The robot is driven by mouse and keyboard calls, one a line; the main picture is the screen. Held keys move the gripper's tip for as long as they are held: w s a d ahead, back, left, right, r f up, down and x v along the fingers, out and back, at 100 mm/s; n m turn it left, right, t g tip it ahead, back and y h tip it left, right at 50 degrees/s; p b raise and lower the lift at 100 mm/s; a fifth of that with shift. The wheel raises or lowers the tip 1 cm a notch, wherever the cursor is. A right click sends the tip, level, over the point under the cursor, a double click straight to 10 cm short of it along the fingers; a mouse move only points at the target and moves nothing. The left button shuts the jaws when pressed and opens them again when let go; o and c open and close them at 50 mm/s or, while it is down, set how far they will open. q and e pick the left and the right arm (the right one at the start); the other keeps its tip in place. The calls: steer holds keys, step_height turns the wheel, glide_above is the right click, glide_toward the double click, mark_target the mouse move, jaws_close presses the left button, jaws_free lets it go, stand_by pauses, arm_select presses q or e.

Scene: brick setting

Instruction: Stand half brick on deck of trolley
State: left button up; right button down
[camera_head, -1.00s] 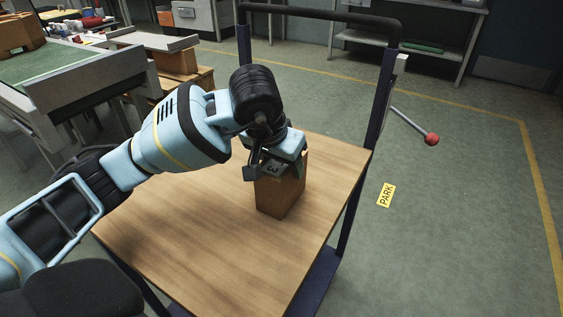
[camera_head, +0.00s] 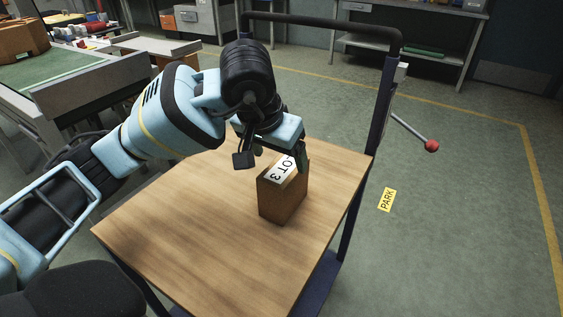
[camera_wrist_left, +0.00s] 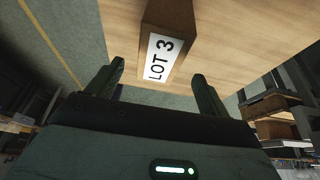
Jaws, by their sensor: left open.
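The half brick (camera_head: 284,198) is a brown block with a white "LOT 3" label on its top. It stands upright on the wooden deck of the trolley (camera_head: 190,240), towards the deck's right side. My left gripper (camera_head: 272,162) is open just above and behind the brick, apart from it. In the left wrist view the brick (camera_wrist_left: 171,15) shows beyond the open fingers of the left gripper (camera_wrist_left: 160,80), with nothing between them. My right gripper is not in view.
The trolley's dark push handle (camera_head: 320,22) rises at the far side of the deck. A lever with a red knob (camera_head: 432,146) sticks out to the right. A yellow PARK sign (camera_head: 387,200) lies on the floor. The deck's front and left are clear.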

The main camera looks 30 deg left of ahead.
arm_select(q)
steer(key=v, duration=0.6)
steer(key=shift+p, duration=0.45)
steer(key=shift+d, duration=0.1)
